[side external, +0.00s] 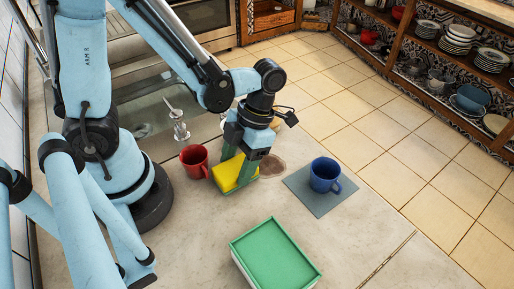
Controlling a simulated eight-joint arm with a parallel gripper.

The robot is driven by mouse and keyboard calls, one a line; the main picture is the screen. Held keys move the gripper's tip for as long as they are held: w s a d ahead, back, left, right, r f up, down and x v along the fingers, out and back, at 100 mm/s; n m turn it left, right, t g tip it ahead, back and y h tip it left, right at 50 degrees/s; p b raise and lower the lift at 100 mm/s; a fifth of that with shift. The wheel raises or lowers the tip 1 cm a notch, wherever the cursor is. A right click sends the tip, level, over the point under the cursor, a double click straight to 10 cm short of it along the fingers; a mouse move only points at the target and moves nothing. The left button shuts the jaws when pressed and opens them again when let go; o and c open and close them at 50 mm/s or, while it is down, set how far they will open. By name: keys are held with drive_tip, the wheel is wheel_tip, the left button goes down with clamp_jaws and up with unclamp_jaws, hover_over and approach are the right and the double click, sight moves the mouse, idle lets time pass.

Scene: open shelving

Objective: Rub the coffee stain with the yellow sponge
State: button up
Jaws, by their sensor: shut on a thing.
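A yellow sponge (228,173) is between the fingers of my gripper (240,165), which is shut on it. The sponge is at or just above the pale countertop; I cannot tell whether it touches. A brown coffee stain (271,165) lies on the counter just right of the sponge and gripper. Part of the stain is hidden behind my gripper.
A red mug (195,160) stands close to the left of the sponge. A blue mug (324,175) stands on a grey mat (312,202) right of the stain. A green-topped box (275,258) sits at the front. A metal tap (179,125) is behind.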

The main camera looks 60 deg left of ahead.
drive_tip(key=w, duration=0.5)
drive_tip(key=shift+w+f, duration=0.1)
drive_tip(key=shift+w, duration=2.7)
drive_tip(key=shift+s+r, duration=0.2)
drive_tip(key=shift+s, duration=3.8)
drive_tip(key=shift+s+d+f, duration=0.1)
drive_tip(key=shift+s+f, duration=0.05)
drive_tip(key=shift+s, duration=0.55)
drive_tip(key=shift+s+f, duration=0.1)
drive_tip(key=shift+s, duration=0.65)
wheel_tip(320, 180, up, 3)
drive_tip(key=shift+f, duration=0.15)
drive_tip(key=shift+r, duration=2.85)
drive_tip(key=shift+w, duration=0.1)
